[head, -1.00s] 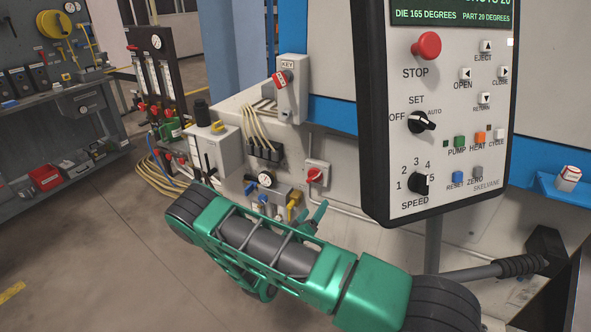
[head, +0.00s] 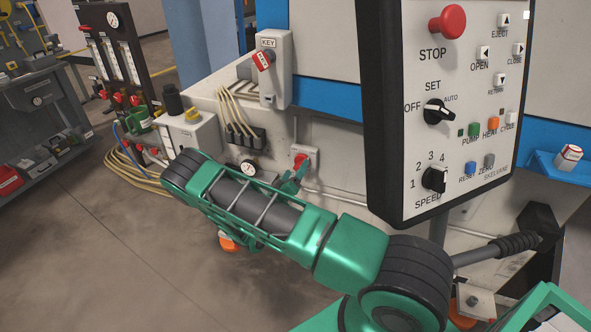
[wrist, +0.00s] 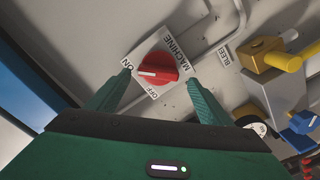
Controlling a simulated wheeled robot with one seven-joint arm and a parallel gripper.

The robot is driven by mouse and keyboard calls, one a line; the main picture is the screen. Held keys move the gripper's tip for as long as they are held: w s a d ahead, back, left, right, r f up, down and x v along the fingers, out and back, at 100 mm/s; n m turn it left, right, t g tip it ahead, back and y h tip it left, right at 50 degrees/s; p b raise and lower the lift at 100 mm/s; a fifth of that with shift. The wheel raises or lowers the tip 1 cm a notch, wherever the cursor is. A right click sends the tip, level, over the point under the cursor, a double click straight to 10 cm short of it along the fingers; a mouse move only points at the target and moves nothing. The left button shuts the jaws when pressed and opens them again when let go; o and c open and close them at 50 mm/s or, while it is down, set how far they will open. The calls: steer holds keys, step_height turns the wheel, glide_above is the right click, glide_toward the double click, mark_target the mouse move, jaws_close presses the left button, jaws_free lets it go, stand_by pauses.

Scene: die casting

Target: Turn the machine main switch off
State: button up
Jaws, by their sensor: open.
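The machine main switch is a red rotary knob (wrist: 155,73) on a white plate (wrist: 143,52) marked MACHINE, ON and OFF in the wrist view. A white line on the knob points toward the ON lettering. In the head view the red knob (head: 299,161) shows on the machine's lower side, partly hidden by my gripper (head: 296,176). In the wrist view my gripper (wrist: 160,88) is open, with one green finger on either side of the knob. I cannot tell whether either finger touches it.
The control panel (head: 385,185) hangs at the right, close above my arm. In the wrist view a yellow-handled valve (wrist: 284,60) marked BLEED and a blue handle (wrist: 303,124) are right of the switch. A key switch box (head: 274,85) is above it in the head view.

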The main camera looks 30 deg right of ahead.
steer(key=shift+x, duration=1.4)
steer(key=shift+s+d, duration=0.1)
steer(key=shift+s, duration=0.05)
